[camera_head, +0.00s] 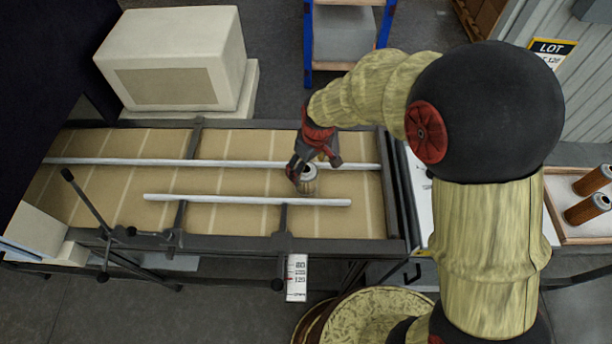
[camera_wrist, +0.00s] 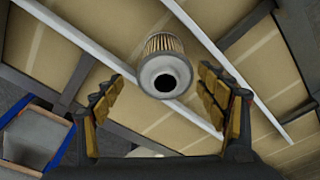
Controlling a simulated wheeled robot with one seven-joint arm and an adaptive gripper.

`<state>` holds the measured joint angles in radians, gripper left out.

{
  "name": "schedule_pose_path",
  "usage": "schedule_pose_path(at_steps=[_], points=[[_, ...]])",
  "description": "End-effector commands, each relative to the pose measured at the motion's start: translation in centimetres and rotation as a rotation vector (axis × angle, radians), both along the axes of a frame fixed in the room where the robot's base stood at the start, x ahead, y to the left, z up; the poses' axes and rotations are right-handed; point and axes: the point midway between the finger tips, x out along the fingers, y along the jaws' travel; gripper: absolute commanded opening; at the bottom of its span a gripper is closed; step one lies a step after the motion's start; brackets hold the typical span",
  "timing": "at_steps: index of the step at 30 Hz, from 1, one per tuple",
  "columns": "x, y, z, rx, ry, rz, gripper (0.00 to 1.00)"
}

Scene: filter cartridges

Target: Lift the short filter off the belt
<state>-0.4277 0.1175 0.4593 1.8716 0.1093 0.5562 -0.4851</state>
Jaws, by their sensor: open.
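The short filter (camera_head: 309,184) stands on the tan belt (camera_head: 240,221) between two white guide rails. In the wrist view the filter (camera_wrist: 162,52) shows a pale end cap with a dark round hole and pleated tan sides. My gripper (camera_head: 318,166) is over the filter in the head view, and its fingers hide part of it. In the wrist view my gripper (camera_wrist: 158,98) is open, with one finger on each side of the picture. The filter lies beyond and between the fingertips, with a gap visible on both sides. I cannot tell the exact height of the fingers above it.
White guide rails (camera_head: 247,200) run along the belt in front of and behind (camera_head: 120,161) the filter. A cream box-shaped machine (camera_head: 175,60) stands behind the belt. A tray (camera_head: 567,232) with brown cylinders is at the right. A blue-framed cart (camera_head: 308,40) stands behind.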

Motion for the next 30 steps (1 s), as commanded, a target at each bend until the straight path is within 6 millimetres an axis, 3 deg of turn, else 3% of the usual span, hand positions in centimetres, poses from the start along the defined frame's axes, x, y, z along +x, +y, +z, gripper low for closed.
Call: schedule_pose_path(at_steps=[16,24,30], points=[[0.2,1.1,-6.1,-0.001,0.001,-0.001,0.74],[0.2,1.1,-6.3,-0.001,0.001,-0.001,0.73],[0.2,1.1,-6.3,-0.001,0.001,-0.002,0.62]])
